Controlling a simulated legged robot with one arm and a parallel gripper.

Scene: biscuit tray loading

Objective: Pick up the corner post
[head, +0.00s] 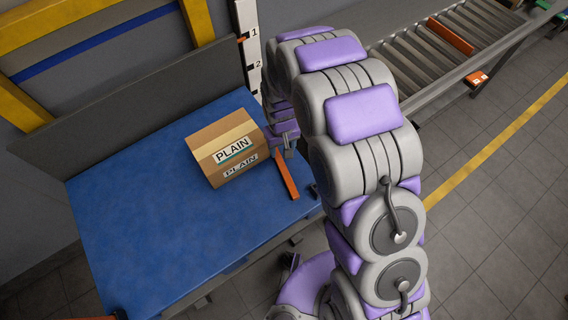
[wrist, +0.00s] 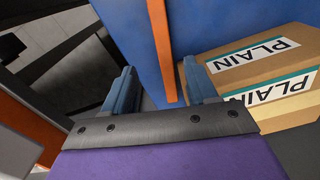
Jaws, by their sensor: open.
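An orange bar, which looks like the corner post (head: 286,174), lies on the blue table (head: 150,245) near its right edge, just right of the carton. In the wrist view the corner post (wrist: 161,45) runs down between the fingers, its lower end close to the gripper's palm edge. My gripper (wrist: 161,68) is open, a blue finger on either side of the post with gaps between. In the head view my gripper (head: 289,140) is small and partly hidden by my arm, at the far end of the post. I cannot tell its height above the post.
A brown carton marked PLAIN (head: 226,147) stands close beside the post; in the wrist view the carton (wrist: 260,70) is next to the right finger. A grey panel (head: 140,112) backs the table. A roller conveyor (head: 430,65) holds another orange bar (head: 451,36). The table's left side is clear.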

